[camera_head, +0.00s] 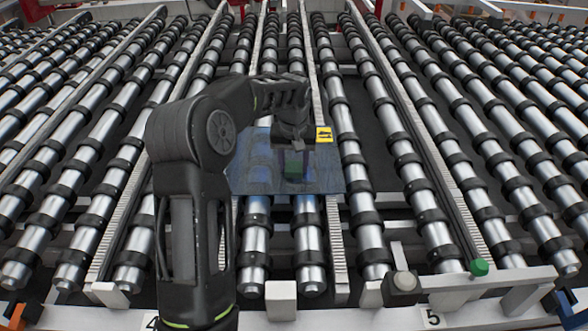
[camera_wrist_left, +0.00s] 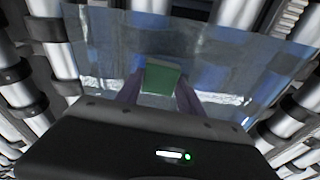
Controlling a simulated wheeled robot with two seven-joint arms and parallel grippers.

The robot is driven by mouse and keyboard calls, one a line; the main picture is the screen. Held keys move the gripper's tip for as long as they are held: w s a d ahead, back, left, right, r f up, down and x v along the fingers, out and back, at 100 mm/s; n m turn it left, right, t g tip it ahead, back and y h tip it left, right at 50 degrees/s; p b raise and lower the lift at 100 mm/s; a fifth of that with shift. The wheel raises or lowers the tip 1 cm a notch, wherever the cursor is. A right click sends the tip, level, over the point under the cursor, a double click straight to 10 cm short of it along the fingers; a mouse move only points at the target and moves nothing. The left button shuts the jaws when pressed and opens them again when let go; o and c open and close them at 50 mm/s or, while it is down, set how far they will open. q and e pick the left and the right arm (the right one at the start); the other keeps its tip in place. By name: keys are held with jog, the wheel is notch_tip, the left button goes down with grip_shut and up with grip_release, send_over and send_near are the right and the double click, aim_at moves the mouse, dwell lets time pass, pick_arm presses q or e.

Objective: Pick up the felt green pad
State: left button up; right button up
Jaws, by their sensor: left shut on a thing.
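The felt green pad (camera_head: 293,167) is a small dark green block at the glass sheet, just below my left gripper (camera_head: 292,150) in the head view. In the left wrist view the pad (camera_wrist_left: 161,77) sits between the two fingertips of my left gripper (camera_wrist_left: 160,88), which is shut on it. The bluish, see-through glass sheet (camera_head: 256,172) lies over the rollers beneath the gripper. It also fills the middle of the wrist view (camera_wrist_left: 110,50). I cannot tell whether the pad touches the glass. My right gripper is in neither view.
Rows of metal rollers with black rings (camera_head: 424,200) run across the whole conveyor. A yellow label (camera_head: 324,135) is at the glass's upper right corner.

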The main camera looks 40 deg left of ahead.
aim_at(294, 167)
pick_arm(q)
jog(key=c, duration=0.3)
jog(key=shift+c, duration=0.2)
jog(key=shift+r, duration=0.5)
notch_tip(294, 167, up, 9)
jog(key=b, duration=0.1)
jog(key=shift+b, duration=0.35)
